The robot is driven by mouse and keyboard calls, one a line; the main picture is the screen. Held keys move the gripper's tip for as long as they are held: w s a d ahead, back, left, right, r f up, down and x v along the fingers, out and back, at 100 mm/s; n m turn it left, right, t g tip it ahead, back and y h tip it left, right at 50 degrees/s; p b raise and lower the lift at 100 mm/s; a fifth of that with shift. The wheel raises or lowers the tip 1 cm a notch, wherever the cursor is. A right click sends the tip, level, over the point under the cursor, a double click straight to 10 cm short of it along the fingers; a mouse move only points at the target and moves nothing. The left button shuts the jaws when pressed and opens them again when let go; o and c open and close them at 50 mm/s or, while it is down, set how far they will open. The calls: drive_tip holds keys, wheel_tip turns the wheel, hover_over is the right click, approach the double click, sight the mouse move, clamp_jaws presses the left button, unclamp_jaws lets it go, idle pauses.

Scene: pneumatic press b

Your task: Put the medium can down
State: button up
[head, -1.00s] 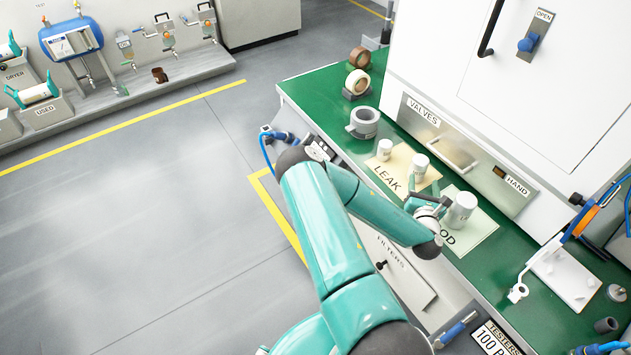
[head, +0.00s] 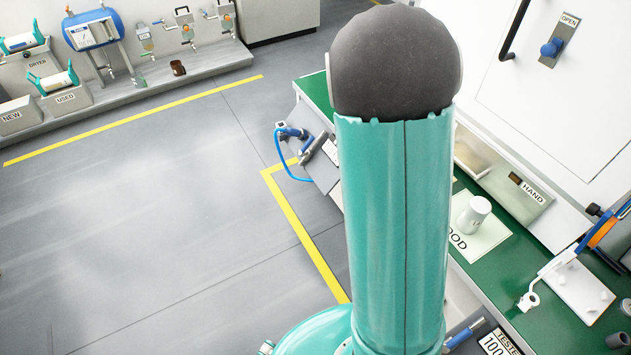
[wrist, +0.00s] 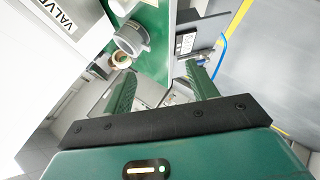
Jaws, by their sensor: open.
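A white can (head: 473,215) stands on the pale mat (head: 492,240) whose visible letters read "OOD", on the green bench, in the head view. Whether it is the medium can, I cannot tell. My own arm hides the LEAK mat and anything on it in the head view. My gripper (wrist: 160,68) is open in the wrist view, its two green fingers well apart, with no can seen between them. The gripper itself is hidden behind the arm in the head view.
The wrist view shows a grey ring-shaped holder (wrist: 130,38) and a tape roll (wrist: 123,60) on the bench. The white press cabinet (head: 540,90) stands behind the bench. A white plate fixture (head: 575,285) is at the right. The floor at the left is clear.

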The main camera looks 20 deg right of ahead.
drive_tip(key=s+a+r+m+y, duration=0.1)
drive_tip(key=a+r+m+y, duration=0.15)
drive_tip(key=a+r, duration=0.6)
drive_tip(key=s+a+r+m+g+y, duration=0.1)
drive_tip(key=s+a+r, duration=0.5)
drive_tip(key=s+a, duration=0.2)
drive_tip(key=s+a+r+m+g+y, duration=0.1)
drive_tip(key=s+a+r+y, duration=0.1)
drive_tip(key=s+a+r, duration=0.5)
drive_tip(key=s, duration=0.4)
drive_tip(key=shift+a+r, duration=0.25)
drive_tip(key=shift+a, duration=0.15)
drive_tip(key=shift+m, duration=0.25)
drive_tip(key=c, duration=0.5)
drive_tip(key=shift+d, duration=0.15)
